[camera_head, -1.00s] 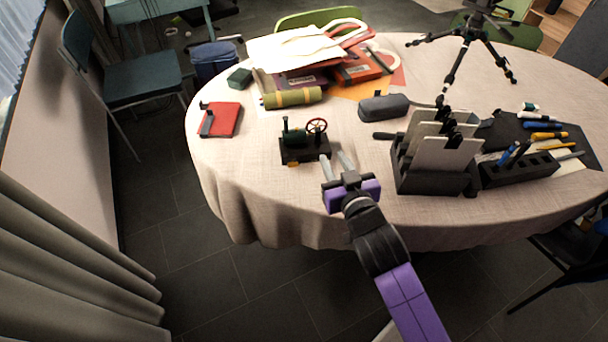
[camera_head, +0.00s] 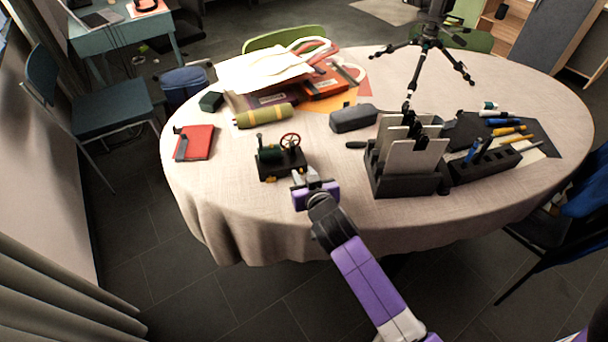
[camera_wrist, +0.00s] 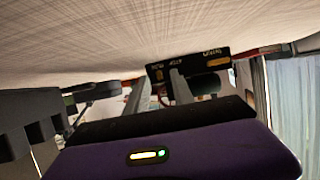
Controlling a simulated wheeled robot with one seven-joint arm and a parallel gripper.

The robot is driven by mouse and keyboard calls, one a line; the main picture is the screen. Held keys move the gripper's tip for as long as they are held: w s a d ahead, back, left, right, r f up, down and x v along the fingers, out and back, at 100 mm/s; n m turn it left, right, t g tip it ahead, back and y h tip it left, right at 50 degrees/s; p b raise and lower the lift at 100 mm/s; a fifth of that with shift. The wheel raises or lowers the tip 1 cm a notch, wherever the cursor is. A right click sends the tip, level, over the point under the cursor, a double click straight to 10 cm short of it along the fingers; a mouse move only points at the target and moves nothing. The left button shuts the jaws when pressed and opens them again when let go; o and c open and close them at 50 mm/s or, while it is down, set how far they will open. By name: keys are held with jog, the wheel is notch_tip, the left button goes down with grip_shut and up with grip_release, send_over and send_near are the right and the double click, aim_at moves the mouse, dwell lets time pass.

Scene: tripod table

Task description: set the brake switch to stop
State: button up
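A small model engine (camera_head: 282,160) with a green boiler and a red flywheel stands on a black base near the table's front edge. A yellow part shows low on the base's front in the head view. In the wrist view, upside down, the black base front (camera_wrist: 190,66) carries small pale lettering and two yellow parts, one (camera_wrist: 160,75) near the fingertips and one (camera_wrist: 218,62) to their right. I cannot tell the switch's setting. My gripper (camera_head: 304,173) is just in front of the base's right end. Its fingers (camera_wrist: 157,84) stand apart with nothing seen held between them.
A black card holder (camera_head: 400,187) stands right of my gripper. A red notebook (camera_head: 199,143) lies to the left. A grey case (camera_head: 353,118) and an olive cylinder (camera_head: 264,116) lie behind the engine. Bare tablecloth (camera_head: 225,190) shows left of the engine.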

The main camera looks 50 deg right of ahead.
jog(key=shift+c, duration=0.4)
grip_shut()
jog(key=shift+w, duration=0.1)
dwell(1.0)
